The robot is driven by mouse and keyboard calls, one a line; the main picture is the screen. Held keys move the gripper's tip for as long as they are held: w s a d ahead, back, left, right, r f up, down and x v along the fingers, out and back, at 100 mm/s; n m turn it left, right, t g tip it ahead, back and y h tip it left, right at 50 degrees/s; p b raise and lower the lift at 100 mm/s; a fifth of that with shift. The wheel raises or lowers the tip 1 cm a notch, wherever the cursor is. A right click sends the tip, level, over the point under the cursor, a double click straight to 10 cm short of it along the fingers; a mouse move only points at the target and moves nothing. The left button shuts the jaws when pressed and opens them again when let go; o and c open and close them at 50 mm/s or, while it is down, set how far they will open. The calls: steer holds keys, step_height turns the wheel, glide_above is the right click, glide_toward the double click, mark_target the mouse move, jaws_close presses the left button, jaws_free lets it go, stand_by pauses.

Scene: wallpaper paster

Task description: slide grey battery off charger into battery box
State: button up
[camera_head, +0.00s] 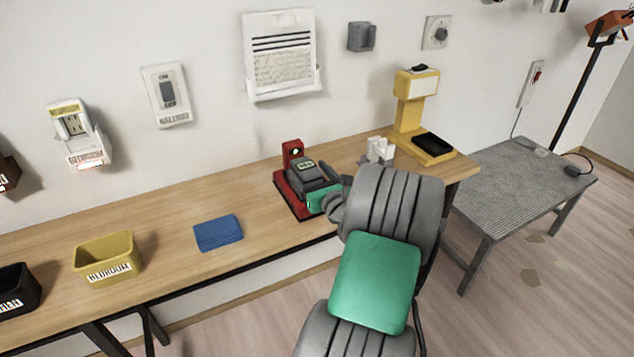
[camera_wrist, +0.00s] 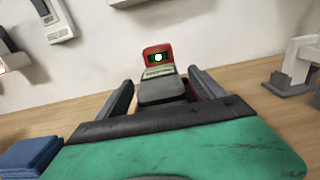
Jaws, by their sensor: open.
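The grey battery (camera_head: 306,171) sits on the red charger (camera_head: 289,196) on the wooden bench. In the wrist view the battery (camera_wrist: 162,91) lies straight ahead, with the charger's red upright (camera_wrist: 158,52) and its display behind it. My gripper (camera_wrist: 161,80) is open, with one dark finger on each side of the battery. Gaps seem to show between the fingers and the battery, but contact is hard to judge. Part of the charger is hidden by my gripper. A yellow bin (camera_head: 105,258) labelled BEDROOM and a black bin (camera_head: 14,290) stand at left; which is the battery box, I cannot tell.
A blue folded cloth (camera_head: 218,232) lies left of the charger. Small white items (camera_head: 379,150) and a yellow stand (camera_head: 410,110) are to the right. A grey ribbed table (camera_head: 525,180) stands beyond the bench end. The bench between cloth and charger is clear.

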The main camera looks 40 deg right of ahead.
steer(key=shift+w+d, duration=0.15)
steer(key=shift+w, duration=0.2)
jaws_close()
steer(key=c, duration=0.7)
jaws_free()
steer(key=shift+s, duration=0.15)
steer(key=c, duration=0.9)
